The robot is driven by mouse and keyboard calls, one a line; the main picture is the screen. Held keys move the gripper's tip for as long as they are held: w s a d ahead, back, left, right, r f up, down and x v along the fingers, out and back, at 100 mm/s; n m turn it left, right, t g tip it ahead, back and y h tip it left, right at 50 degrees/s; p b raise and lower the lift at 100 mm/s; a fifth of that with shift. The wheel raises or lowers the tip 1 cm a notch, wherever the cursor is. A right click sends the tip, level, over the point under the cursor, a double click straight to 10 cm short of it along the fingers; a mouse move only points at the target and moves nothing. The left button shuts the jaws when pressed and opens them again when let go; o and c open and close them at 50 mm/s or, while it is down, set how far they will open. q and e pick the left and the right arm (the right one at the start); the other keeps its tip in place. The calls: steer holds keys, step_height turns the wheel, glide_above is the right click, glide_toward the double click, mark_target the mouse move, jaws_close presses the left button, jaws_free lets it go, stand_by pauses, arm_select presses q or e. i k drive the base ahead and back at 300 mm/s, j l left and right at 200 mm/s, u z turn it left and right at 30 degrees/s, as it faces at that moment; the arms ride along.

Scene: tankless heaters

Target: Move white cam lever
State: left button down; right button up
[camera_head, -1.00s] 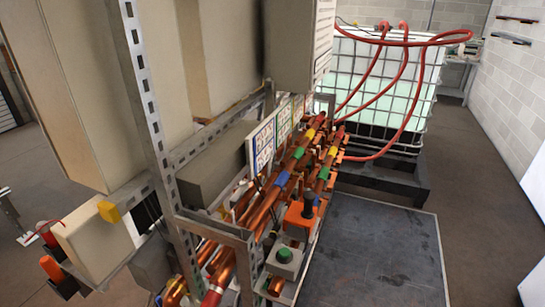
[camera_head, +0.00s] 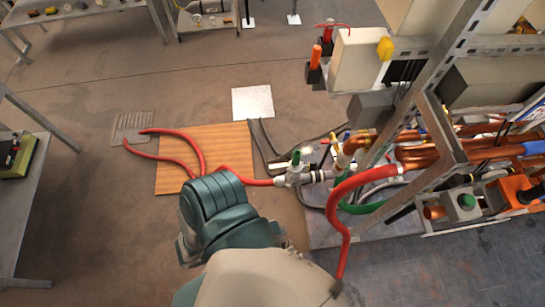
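A white hose fitting (camera_head: 292,180) sits at the end of a red hose, left of the copper pipework. A valve with a green handle (camera_head: 295,159) stands on it. A white cam lever cannot be told apart from these small white parts. Neither of my grippers shows in the head view. A large teal and beige form at the bottom centre hides part of the floor and hose.
Red hoses (camera_head: 175,155) lie across a wooden board (camera_head: 205,142) on the floor. The pipe rack (camera_head: 430,130) stands at the right. A white plate (camera_head: 253,102) lies beyond the board. A table (camera_head: 30,200) stands at the left edge. The floor between is mostly clear.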

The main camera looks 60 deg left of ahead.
mark_target(272, 167)
steer(key=u, duration=0.4)
steer(key=k+u, duration=0.1)
steer(key=u, duration=0.3)
steer(key=j+u, duration=0.1)
steer(key=u, duration=0.3)
steer(key=k+j+u, duration=0.1)
steer(key=u, duration=0.3)
